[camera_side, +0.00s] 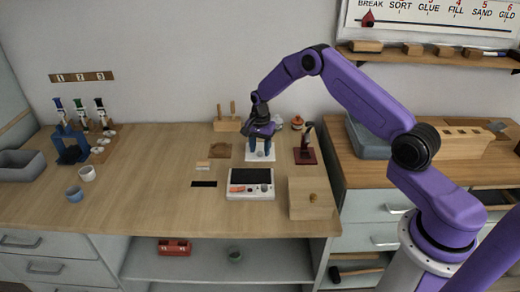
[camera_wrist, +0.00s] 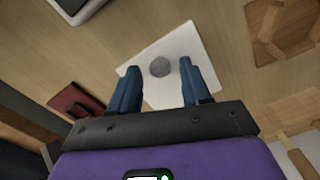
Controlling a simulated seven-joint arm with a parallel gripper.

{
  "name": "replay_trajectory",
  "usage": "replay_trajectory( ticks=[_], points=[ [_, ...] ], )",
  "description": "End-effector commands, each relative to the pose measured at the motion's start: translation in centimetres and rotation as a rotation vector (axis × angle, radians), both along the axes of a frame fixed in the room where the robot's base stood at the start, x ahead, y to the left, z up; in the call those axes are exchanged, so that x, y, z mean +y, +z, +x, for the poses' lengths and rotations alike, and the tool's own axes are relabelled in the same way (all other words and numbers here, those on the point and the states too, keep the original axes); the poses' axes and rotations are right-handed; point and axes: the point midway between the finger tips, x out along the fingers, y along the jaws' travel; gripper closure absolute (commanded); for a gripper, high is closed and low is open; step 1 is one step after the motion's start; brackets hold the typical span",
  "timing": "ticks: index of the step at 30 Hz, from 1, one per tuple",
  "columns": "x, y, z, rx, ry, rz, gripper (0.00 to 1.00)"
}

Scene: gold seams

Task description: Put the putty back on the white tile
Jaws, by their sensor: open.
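The white tile (camera_wrist: 190,42) lies flat on the wooden workbench, and its edge also shows in the side view (camera_side: 250,157). A round grey lump that looks like the putty (camera_wrist: 160,67) sits on the tile in the wrist view, near its middle. My gripper (camera_wrist: 160,70) has its two blue fingers spread wide apart. In the picture the lump appears between the fingertips, with clear space on both sides. In the side view my gripper (camera_side: 260,150) points down over the tile. The putty is hard to make out there, behind the fingers.
A dark red plate (camera_side: 304,156) with a dark upright object stands right of the tile. A white device with a dark screen (camera_side: 250,190) lies in front.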

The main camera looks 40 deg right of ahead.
Motion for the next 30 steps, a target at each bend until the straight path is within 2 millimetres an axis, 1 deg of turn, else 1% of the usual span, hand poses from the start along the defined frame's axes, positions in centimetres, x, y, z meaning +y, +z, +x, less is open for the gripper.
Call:
replay_trajectory(
  ticks=[5, 12, 15, 18, 21, 26, 28, 30],
  points=[
    [0.0, 3.1, 0.1, -0.004, -0.001, 0.000, 0.53],
    [0.0, 7.9, 0.1, -0.004, -0.001, 0.000, 0.53],
    [0.0, 9.4, 0.1, -0.004, 0.000, -0.001, 0.53],
    [0.0, 10.6, 0.1, -0.003, 0.000, 0.000, 0.53],
    [0.0, 11.3, 0.0, -0.002, 0.000, 0.000, 0.53],
    [0.0, 11.6, 0.0, -0.001, 0.000, 0.000, 0.53],
    [0.3, 11.8, -0.1, -0.001, 0.012, 0.000, 0.53],
    [1.2, 12.3, -0.4, -0.002, 0.050, 0.000, 0.53]
  ],
)
